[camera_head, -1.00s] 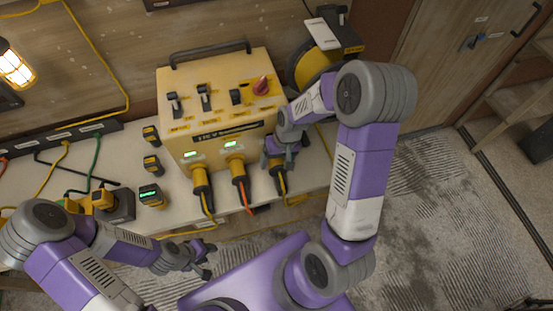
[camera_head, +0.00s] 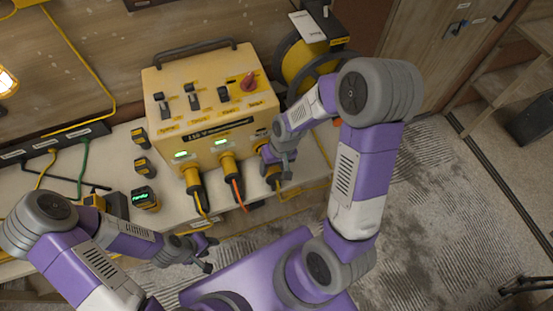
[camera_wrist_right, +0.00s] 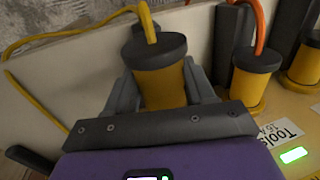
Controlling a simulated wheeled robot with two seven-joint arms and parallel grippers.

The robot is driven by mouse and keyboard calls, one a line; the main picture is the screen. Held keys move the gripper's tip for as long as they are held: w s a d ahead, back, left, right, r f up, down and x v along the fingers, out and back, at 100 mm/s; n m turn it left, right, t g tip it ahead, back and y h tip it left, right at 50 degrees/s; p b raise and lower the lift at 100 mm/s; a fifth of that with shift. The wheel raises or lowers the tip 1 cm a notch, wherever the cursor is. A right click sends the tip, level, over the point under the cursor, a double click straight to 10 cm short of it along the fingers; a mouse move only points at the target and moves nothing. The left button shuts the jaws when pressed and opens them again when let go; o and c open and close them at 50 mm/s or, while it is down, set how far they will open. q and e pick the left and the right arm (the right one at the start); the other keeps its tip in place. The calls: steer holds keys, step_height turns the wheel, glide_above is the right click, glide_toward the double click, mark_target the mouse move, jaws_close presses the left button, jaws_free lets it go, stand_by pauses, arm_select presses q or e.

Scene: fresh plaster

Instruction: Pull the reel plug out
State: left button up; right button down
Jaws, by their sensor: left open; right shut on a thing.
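My right gripper (camera_head: 276,172) is shut on the rightmost plug, a yellow body with a dark cap and a yellow cord. This plug (camera_wrist_right: 163,85) shows between the fingers in the right wrist view. It is at the front of the yellow power box (camera_head: 205,105); the gripper hides whether its tip is still in a socket. A middle plug (camera_head: 229,167) with an orange cord and a left plug (camera_head: 194,180) with a yellow cord sit in the box, each below a green light. My left gripper (camera_head: 207,252) is open and empty, in front of the bench.
A yellow cable reel (camera_head: 305,62) stands right of the box. Small black and yellow devices (camera_head: 145,199) lie on the bench (camera_head: 165,215) at the left. A black power strip (camera_head: 50,143) lies along the wall.

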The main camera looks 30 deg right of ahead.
mark_target(278, 167)
steer(key=shift+s, duration=0.15)
steer(key=shift+c, duration=1.9)
jaws_free()
steer(key=p+v, duration=0.1)
steer(key=v, duration=0.6)
steer(key=shift+r, duration=0.35)
steer(key=shift+s+f, duration=0.1)
